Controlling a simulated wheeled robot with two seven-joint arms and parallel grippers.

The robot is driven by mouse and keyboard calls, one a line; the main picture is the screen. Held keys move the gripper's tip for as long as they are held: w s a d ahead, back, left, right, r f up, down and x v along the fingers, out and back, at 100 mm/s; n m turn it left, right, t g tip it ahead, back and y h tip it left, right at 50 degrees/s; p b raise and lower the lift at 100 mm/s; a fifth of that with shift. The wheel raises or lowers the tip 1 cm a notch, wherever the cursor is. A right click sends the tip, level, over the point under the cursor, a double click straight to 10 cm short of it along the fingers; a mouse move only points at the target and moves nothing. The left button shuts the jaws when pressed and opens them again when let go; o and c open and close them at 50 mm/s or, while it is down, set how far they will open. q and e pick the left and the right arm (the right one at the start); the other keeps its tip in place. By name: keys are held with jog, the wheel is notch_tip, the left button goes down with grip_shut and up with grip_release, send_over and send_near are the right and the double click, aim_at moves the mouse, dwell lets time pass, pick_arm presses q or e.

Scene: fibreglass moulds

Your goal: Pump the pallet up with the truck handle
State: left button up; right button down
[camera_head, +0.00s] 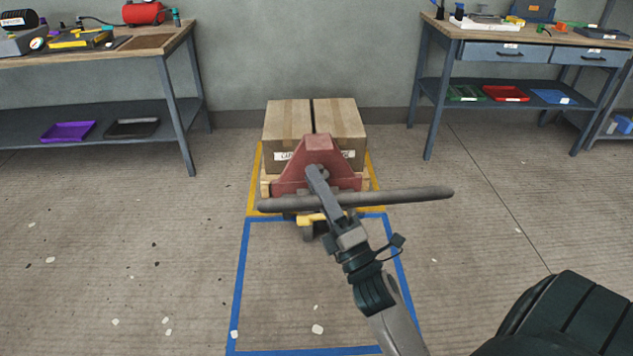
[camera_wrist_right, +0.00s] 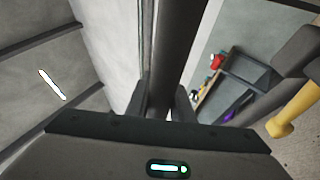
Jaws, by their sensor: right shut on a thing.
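The pallet truck's red body (camera_head: 318,155) stands in front of the wooden pallet (camera_head: 265,187). The pallet carries cardboard boxes (camera_head: 288,122), and most of it is hidden behind the truck. The truck handle (camera_head: 410,195) is a long grey bar lying almost level across the view. My right gripper (camera_head: 328,201) is shut on the bar near its middle. In the right wrist view, the dark bar (camera_wrist_right: 178,55) runs between the two fingers (camera_wrist_right: 163,108). I cannot tell whether the pallet is clear of the floor. My left gripper is not in view.
The pallet stands in a yellow floor outline (camera_head: 254,180); a blue outline (camera_head: 239,280) lies nearer me. Workbenches stand at the left (camera_head: 172,42) and right (camera_head: 436,30). The floor on both sides is mostly open, with small pale scraps.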

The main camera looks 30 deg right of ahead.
jog(key=shift+f, duration=0.1)
